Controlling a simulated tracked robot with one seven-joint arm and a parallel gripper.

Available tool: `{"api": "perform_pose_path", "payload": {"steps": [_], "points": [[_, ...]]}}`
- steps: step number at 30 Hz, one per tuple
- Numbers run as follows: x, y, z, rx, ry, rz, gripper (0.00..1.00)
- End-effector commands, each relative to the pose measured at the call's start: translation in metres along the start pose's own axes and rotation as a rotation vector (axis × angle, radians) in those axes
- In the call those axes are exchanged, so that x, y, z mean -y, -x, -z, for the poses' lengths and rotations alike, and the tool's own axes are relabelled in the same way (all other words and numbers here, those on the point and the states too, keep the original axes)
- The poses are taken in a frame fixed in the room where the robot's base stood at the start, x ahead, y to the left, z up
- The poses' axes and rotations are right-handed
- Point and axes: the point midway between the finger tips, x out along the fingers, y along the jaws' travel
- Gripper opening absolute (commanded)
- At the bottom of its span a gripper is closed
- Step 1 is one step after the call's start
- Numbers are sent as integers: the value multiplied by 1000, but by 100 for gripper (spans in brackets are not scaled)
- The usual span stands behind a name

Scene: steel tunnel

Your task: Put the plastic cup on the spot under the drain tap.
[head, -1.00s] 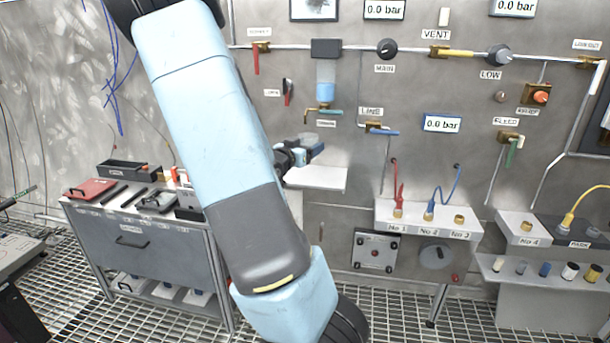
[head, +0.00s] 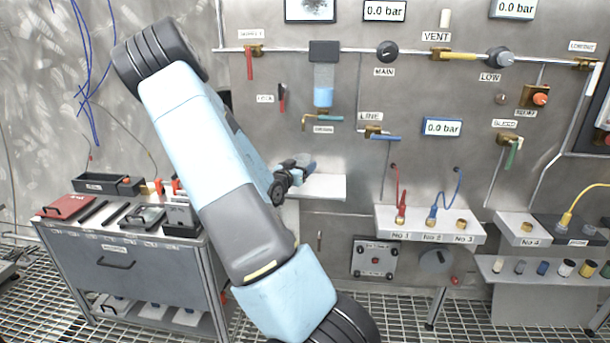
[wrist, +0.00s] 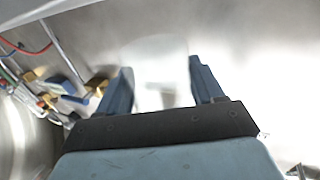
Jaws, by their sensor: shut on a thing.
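My gripper (wrist: 161,85) is shut on a pale, see-through plastic cup (wrist: 160,57), which sits between the two blue fingers in the wrist view. In the head view my gripper (head: 303,168) is small and partly behind my arm, at the left end of a white shelf (head: 328,188). The cup cannot be made out there. I cannot tell whether the cup touches the shelf, and no marked spot can be made out.
A grey cart (head: 140,268) with trays and tools stands at the left. To the right, a ledge with numbered sockets (head: 425,230) carries red and blue hoses. Valves and gauges cover the wall above. The right part of the white shelf looks clear.

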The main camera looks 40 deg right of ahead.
Motion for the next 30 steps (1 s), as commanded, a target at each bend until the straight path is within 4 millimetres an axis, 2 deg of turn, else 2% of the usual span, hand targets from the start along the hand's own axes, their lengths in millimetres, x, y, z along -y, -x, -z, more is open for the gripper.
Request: {"api": "perform_pose_path", "payload": {"steps": [5, 12, 24, 25, 30], "points": [[-1, -6, -9, 0, 2, -4, 37], [-2, -6, -36, 0, 1, -6, 37], [-3, -7, -40, 0, 1, -7, 37], [-3, -6, -40, 0, 0, -6, 70], [-1, -5, -39, 0, 0, -4, 86]]}}
